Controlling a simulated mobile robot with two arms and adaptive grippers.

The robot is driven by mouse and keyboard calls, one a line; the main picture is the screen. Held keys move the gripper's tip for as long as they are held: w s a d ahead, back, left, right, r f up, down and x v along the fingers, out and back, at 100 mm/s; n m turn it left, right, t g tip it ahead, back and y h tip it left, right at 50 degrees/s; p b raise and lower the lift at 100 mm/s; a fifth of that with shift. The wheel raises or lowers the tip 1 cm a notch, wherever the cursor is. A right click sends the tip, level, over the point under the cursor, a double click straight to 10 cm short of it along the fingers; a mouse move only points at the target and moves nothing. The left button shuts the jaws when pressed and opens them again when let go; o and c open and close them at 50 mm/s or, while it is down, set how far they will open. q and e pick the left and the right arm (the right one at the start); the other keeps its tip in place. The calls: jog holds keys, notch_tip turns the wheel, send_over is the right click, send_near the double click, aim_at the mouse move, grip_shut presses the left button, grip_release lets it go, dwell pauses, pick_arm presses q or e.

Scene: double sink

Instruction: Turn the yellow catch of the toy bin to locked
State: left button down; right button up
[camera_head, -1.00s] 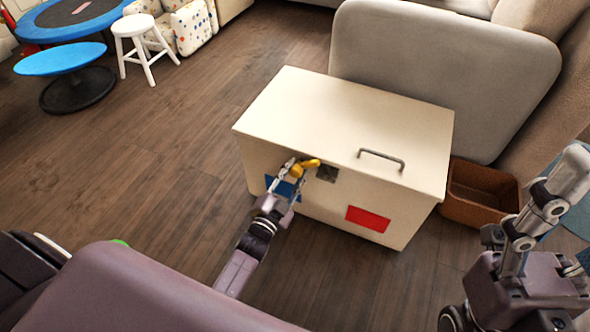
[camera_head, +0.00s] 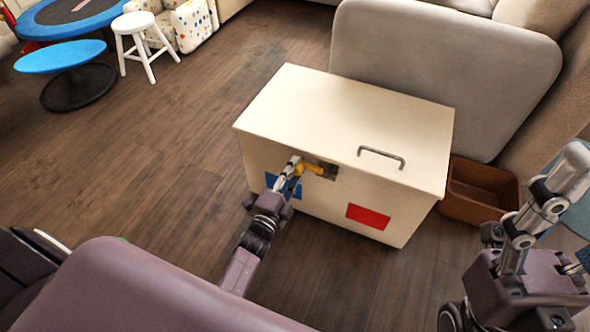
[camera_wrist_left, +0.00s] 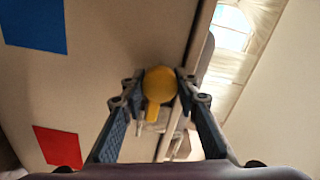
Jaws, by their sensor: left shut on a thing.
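The cream toy bin (camera_head: 345,115) stands on the wooden floor with its lid down. The yellow catch (camera_head: 314,168) is on its front, by a small dark metal plate (camera_head: 329,172) under the lid edge. The catch points left from the plate, toward the blue patch's side. My left gripper (camera_head: 297,167) is shut on the catch's outer end. In the left wrist view the catch's round yellow head (camera_wrist_left: 160,83) sits between the fingertips. My right gripper (camera_head: 545,200) is at the right edge, away from the bin; its fingertips are unclear.
A blue patch (camera_head: 271,181) and a red patch (camera_head: 368,216) are on the bin's front. A metal handle (camera_head: 381,154) is on the lid. A brown basket (camera_head: 478,195) stands right of the bin, a grey cushioned piece (camera_head: 445,75) behind.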

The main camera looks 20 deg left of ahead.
dwell(0.4)
pick_arm(q)
jog(key=c, duration=1.5)
grip_release()
jog(key=shift+o, duration=0.2)
jog(key=shift+s, duration=0.25)
jog(key=s, duration=1.1)
jog(key=shift+s+a, duration=0.2)
jog(key=shift+s, duration=0.1)
